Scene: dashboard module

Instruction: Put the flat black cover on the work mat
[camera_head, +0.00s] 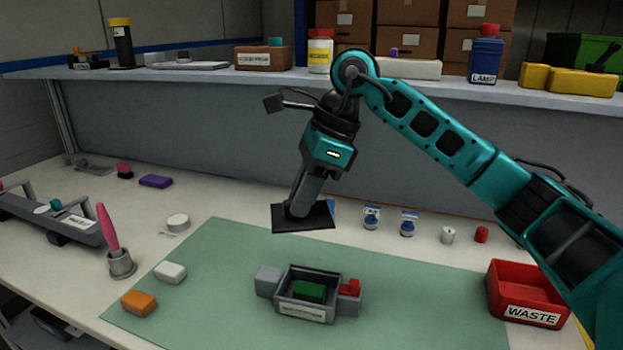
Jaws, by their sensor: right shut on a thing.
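The flat black cover (318,217) is a thin dark square plate. My right gripper (298,208) points down and is shut on it, in the air above the far edge of the mat in the picture. The green work mat (215,275) lies on the bench. A grey open module box (305,309) with a green block inside stands on the mat, in front of the held cover. The fingertips are partly hidden against the cover. My left gripper is not in view.
An orange block (139,303) and a white block (170,272) lie on the mat's left part. A red waste bin (527,292) stands at the right. Small blue-and-white parts (371,218) stand behind the mat. The mat is clear right of the module.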

